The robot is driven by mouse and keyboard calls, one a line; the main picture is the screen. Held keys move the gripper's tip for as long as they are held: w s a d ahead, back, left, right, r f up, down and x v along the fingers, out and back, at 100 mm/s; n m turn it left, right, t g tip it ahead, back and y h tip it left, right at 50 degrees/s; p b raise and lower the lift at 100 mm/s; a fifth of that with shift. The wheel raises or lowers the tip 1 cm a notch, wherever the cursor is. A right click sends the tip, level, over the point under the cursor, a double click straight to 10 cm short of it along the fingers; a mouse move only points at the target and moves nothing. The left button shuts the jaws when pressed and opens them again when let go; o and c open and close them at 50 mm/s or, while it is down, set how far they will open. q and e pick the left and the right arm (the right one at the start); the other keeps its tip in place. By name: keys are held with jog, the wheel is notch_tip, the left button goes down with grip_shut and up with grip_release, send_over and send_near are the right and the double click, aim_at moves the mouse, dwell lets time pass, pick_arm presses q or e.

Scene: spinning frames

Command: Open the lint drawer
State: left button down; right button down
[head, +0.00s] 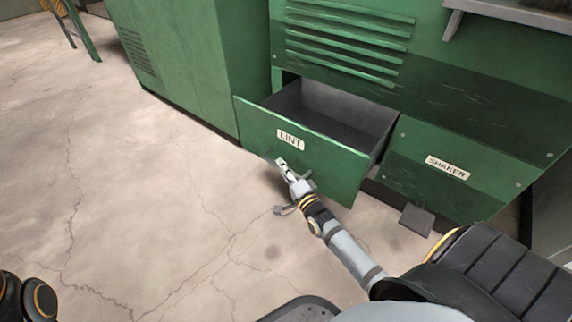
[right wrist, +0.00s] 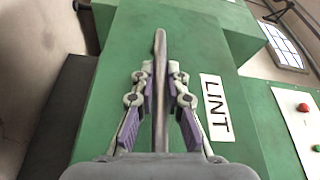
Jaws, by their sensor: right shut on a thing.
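The lint drawer (head: 325,160) is a green box front with a white LINT label, pulled out from the green machine. Its dark grey inside shows and looks empty. My right gripper (head: 283,165) is at the drawer front, just below the label. In the right wrist view my right gripper (right wrist: 160,95) is shut on the drawer's long narrow handle (right wrist: 160,45), with the LINT label (right wrist: 215,107) beside it. In the head view the handle is mostly hidden by the gripper. My left gripper is not in view; only a bit of my left arm shows at the lower left.
A shut green SHAKER panel (head: 455,170) is to the right of the drawer, with a small grey pedal-like plate (head: 417,219) below it. A green cabinet (head: 178,60) stands to the left. The cracked concrete floor (head: 130,190) in front of the drawer is clear.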

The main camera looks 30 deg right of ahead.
jog(key=shift+s+a, duration=0.15)
jog(key=shift+a, duration=0.15)
jog(key=c, duration=1.4)
grip_release()
jog(key=shift+o, duration=0.2)
jog(key=shift+s, duration=0.1)
jog(key=s, duration=1.1)
jog(key=shift+s+f, duration=0.4)
jog(key=shift+f, duration=0.05)
